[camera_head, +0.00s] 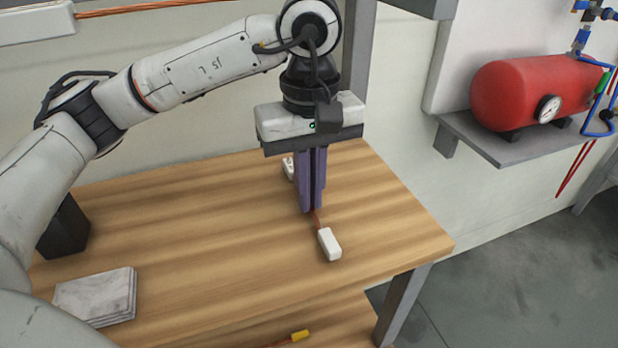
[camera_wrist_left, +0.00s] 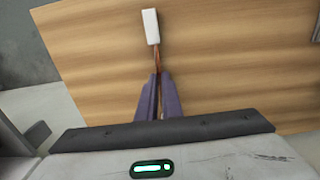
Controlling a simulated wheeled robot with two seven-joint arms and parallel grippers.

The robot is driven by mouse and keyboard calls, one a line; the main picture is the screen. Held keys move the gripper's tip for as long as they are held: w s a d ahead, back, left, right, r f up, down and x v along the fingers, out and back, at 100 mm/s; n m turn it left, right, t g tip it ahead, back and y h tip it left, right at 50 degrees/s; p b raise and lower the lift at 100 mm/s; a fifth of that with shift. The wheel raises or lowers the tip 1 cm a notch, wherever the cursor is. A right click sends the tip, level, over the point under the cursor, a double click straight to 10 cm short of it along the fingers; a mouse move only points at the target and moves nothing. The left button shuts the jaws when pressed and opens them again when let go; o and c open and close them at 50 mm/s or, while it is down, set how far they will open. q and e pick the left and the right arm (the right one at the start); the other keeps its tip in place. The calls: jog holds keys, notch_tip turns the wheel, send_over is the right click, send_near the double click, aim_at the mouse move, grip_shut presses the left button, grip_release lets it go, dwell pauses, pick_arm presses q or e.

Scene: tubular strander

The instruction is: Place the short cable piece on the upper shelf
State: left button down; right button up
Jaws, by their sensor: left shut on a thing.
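The short cable piece has an orange-brown wire and a white block-shaped end (camera_head: 329,243). My left gripper (camera_head: 311,208) points down over the wooden upper shelf (camera_head: 220,230), its purple fingers shut on the wire. In the left wrist view, the white end (camera_wrist_left: 151,27) sticks out beyond the fingertips (camera_wrist_left: 158,78). The white end is over the shelf top; I cannot tell whether it touches it. Another white piece (camera_head: 288,167) is partly hidden behind the fingers; I cannot tell if it belongs to the same cable. My right gripper is not in view.
A stack of white marbled slabs (camera_head: 97,295) and a dark block (camera_head: 64,230) are at the shelf's left. A yellow-tipped cable (camera_head: 299,336) lies on a lower wooden surface. A red tank (camera_head: 535,92) sits on a grey wall shelf. The middle of the upper shelf is clear.

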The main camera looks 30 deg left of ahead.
pick_arm(q)
jog(key=shift+w+a, duration=0.45)
jog(key=shift+a, duration=0.05)
jog(key=shift+w, duration=0.15)
jog(key=shift+f, duration=0.3)
jog(key=c, duration=1.9)
grip_release()
jog(key=shift+c, duration=0.2)
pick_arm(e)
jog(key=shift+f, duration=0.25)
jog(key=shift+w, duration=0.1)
